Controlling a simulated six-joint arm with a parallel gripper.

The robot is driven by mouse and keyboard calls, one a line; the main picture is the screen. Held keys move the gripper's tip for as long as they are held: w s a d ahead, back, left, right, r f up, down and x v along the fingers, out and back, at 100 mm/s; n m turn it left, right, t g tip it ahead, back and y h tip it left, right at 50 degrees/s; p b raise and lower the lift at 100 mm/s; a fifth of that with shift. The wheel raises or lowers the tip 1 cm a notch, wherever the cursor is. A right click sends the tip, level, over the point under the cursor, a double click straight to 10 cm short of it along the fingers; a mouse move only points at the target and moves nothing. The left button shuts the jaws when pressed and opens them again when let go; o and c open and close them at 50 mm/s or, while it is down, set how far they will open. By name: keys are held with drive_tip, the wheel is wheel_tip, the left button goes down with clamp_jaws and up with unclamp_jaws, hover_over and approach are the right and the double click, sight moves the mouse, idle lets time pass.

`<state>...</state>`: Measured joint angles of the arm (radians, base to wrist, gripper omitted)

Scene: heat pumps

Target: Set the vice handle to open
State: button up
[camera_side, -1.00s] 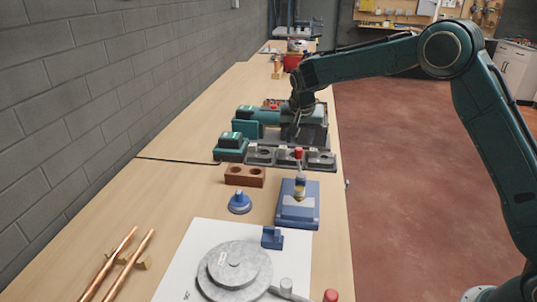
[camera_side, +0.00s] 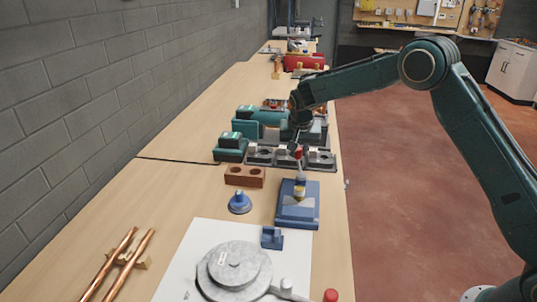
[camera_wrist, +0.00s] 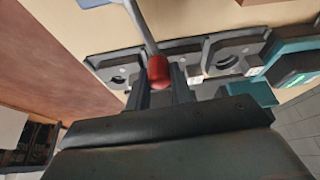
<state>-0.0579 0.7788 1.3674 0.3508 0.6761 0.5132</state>
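The vice (camera_side: 297,215) is a blue block on the bench, right of centre in the side view. Its handle (camera_side: 299,175) is a thin grey lever standing roughly upright with a red tip. In the wrist view the grey handle (camera_wrist: 142,25) runs down from the top and its red tip (camera_wrist: 158,70) lies at the fingers' ends. My gripper (camera_side: 296,146) is right at the red tip in the side view. In the wrist view my gripper's (camera_wrist: 160,82) two dark fingers are apart, one either side of the tip, with small gaps; contact is not clear.
Grey clamp fixtures (camera_side: 290,158) stand in a row just behind the handle, with a green tool (camera_side: 230,148) to their left. A brown block (camera_side: 245,176) and a blue knob-topped piece (camera_side: 240,202) lie left of the vice. A grey disc tool (camera_side: 235,272) is in front.

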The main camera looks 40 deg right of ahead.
clamp_jaws()
drive_tip(key=shift+a, duration=0.1)
drive_tip(key=a+n, duration=0.1)
drive_tip(key=n, duration=0.1)
drive_tip(key=w+a+n+y, duration=0.1)
drive_tip(key=shift+w+a+r+n+t, duration=0.1)
drive_tip(key=shift+a+n+t, duration=0.05)
drive_tip(key=shift+n+t, duration=0.25)
drive_tip(key=shift+w+a+n+y, duration=0.15)
drive_tip(key=shift+a+n+y, duration=0.55)
drive_tip(key=shift+a+n, duration=0.7)
drive_tip(key=shift+d, duration=0.2)
drive_tip(key=o, duration=0.7)
unclamp_jaws()
